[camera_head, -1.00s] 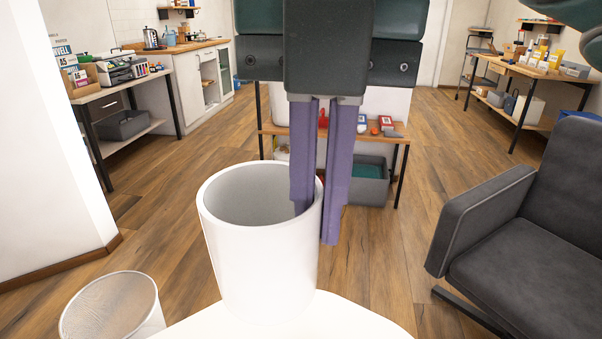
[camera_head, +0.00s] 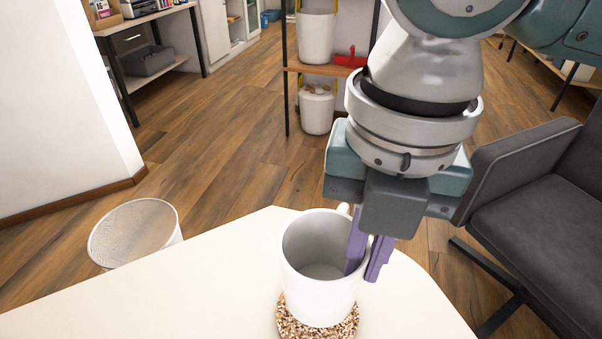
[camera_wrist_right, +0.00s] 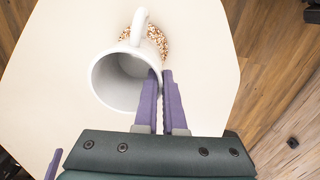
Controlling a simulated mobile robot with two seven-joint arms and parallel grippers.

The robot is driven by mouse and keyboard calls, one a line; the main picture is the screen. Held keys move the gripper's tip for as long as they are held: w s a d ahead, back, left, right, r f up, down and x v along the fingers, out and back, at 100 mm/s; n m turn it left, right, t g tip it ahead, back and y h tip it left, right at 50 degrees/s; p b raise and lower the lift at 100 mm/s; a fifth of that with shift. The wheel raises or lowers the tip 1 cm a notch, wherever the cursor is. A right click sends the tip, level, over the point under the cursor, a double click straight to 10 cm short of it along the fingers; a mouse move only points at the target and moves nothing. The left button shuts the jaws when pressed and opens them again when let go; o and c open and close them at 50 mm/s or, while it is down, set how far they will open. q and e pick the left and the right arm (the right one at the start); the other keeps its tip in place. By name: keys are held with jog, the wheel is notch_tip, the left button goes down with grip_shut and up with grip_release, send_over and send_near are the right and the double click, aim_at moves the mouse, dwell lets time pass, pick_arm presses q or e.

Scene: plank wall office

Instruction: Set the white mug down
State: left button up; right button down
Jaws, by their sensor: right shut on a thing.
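The white mug (camera_head: 318,275) stands upright over a speckled cork coaster (camera_head: 322,329) on the white table (camera_head: 215,268). My right gripper (camera_head: 370,262) is shut on the mug's right wall, one purple finger inside and one outside. The mug's handle (camera_head: 343,209) points away at the back. In the wrist view the mug (camera_wrist_right: 112,80) is seen from above, with part of the coaster (camera_wrist_right: 157,40) beyond it. I cannot tell whether the mug's base touches the coaster. A purple piece, apparently a finger of my left gripper (camera_wrist_right: 52,164), shows at the wrist view's lower left edge.
A wire basket (camera_head: 130,232) stands on the floor left of the table. A dark grey armchair (camera_head: 535,200) is at the right. A shelf unit (camera_head: 325,70) with white buckets stands behind. The table is clear left of the mug.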

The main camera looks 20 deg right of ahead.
aim_at(328, 256)
pick_arm(q)
jog(key=shift+f+b, duration=0.55)
pick_arm(e)
jog(key=shift+f, duration=2.15)
jog(key=shift+f, duration=0.1)
pick_arm(q)
jog(key=shift+d, duration=0.15)
pick_arm(e)
jog(key=c, duration=1)
grip_release()
